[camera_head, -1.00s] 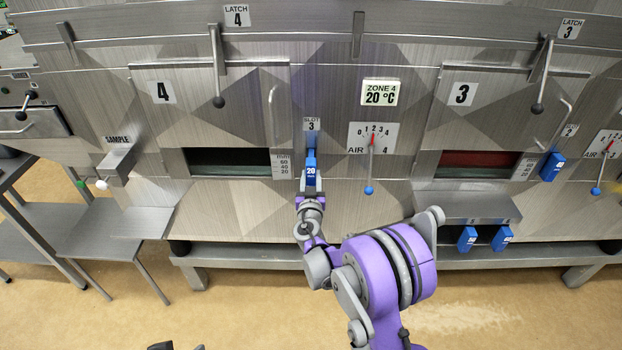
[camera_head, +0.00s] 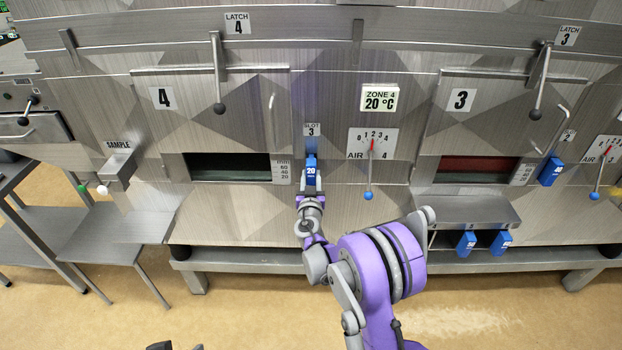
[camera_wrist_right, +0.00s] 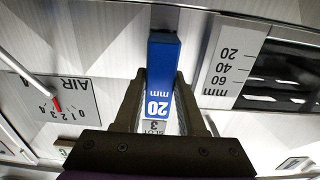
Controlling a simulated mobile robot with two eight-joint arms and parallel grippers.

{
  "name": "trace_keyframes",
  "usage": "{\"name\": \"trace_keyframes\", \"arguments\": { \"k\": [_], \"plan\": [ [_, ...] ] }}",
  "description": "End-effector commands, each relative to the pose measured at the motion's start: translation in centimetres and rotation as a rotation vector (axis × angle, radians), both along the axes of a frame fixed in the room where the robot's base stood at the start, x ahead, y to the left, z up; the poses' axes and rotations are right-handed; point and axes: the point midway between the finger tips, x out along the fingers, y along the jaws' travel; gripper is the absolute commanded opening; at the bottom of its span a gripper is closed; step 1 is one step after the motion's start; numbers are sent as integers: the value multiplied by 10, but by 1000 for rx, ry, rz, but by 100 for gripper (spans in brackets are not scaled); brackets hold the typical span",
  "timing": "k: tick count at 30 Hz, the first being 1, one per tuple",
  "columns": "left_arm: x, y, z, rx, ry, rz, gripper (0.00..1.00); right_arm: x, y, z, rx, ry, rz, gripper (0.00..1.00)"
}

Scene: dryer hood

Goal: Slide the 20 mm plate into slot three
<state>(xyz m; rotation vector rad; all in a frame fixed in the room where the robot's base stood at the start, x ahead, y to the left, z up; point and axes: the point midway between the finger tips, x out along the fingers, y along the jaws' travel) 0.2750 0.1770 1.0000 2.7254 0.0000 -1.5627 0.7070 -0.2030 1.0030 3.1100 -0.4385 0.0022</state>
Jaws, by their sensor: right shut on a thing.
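The 20 mm plate shows as a blue block marked 20 (camera_head: 311,173), just below the SLOT 3 label (camera_head: 311,129) on the steel front. My right gripper (camera_head: 310,190) is shut on this blue end. In the right wrist view the upside-down blue end (camera_wrist_right: 163,75) sits between my dark fingers (camera_wrist_right: 165,110), with the slot label (camera_wrist_right: 154,128) behind it. The slot opening is mostly hidden by the block, so I cannot tell how deep the plate is. Small dark parts at the bottom edge of the head view may be my left gripper (camera_head: 176,347).
An air dial with a blue-tipped lever (camera_head: 369,194) is close to the right. The dark window of hood 4 (camera_head: 228,167) is to the left. Other blue plates hang at a shelf (camera_head: 465,207) and at slot 2 (camera_head: 550,172). A sample drawer (camera_head: 117,168) is far left.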

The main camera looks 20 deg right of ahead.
Motion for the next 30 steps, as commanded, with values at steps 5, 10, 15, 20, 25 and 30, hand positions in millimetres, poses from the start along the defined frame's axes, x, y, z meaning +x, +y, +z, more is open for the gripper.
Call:
{"name": "trace_keyframes", "arguments": {
  "k": [5, 10, 15, 20, 25, 30],
  "plan": [
    [2, 0, 3, 0, -3, 0, 75, 5, -2, 1, 0, -1, -1, 0],
    [3, 0, 5, 0, -6, 0, 75, 9, -3, 1, 1, -1, -1, 0],
    [4, 0, 7, 0, -8, 0, 75, 13, -4, 1, 1, -1, -1, 0],
    [6, 0, 9, 0, -11, 0, 75, 17, -5, 1, 0, -1, -1, 0],
    [7, 0, 11, 0, -13, 0, 75, 20, -6, 1, 0, -1, 0, 0],
    [6, 0, 10, 0, -12, 0, 75, 20, -6, 0, 0, 0, 0, 63]
  ]
}}
